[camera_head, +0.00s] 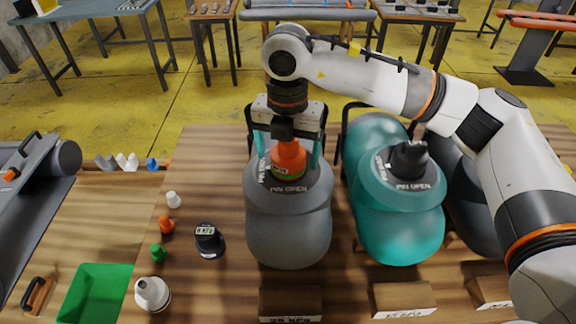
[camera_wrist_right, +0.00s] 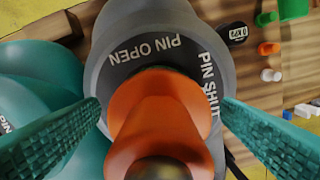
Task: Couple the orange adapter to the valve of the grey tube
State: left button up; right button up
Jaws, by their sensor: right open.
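The orange adapter (camera_head: 288,160) stands upright on the valve at the top of the grey tube (camera_head: 288,235), with a thin green band at its base. In the right wrist view the adapter (camera_wrist_right: 158,112) sits in the middle of the grey tube's end (camera_wrist_right: 118,28), marked PIN OPEN and PIN SHUT. My right gripper (camera_head: 289,152) is above the tube with its teal fingers spread on either side of the adapter. In the wrist view both fingers show a gap to the adapter. The valve itself is hidden under the adapter. My left gripper is not in view.
A teal tube (camera_head: 400,225) with a black fitting (camera_head: 409,160) lies right of the grey tube. A black gauge (camera_head: 208,240), small caps (camera_head: 166,225), a white fitting (camera_head: 152,294) and a green tray (camera_head: 92,293) are on the left. Wooden blocks (camera_head: 290,301) stand in front.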

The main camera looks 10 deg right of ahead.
notch_tip(320, 180, up, 12)
jog(key=shift+r+b, duration=0.1)
jog(key=shift+b, duration=1.1)
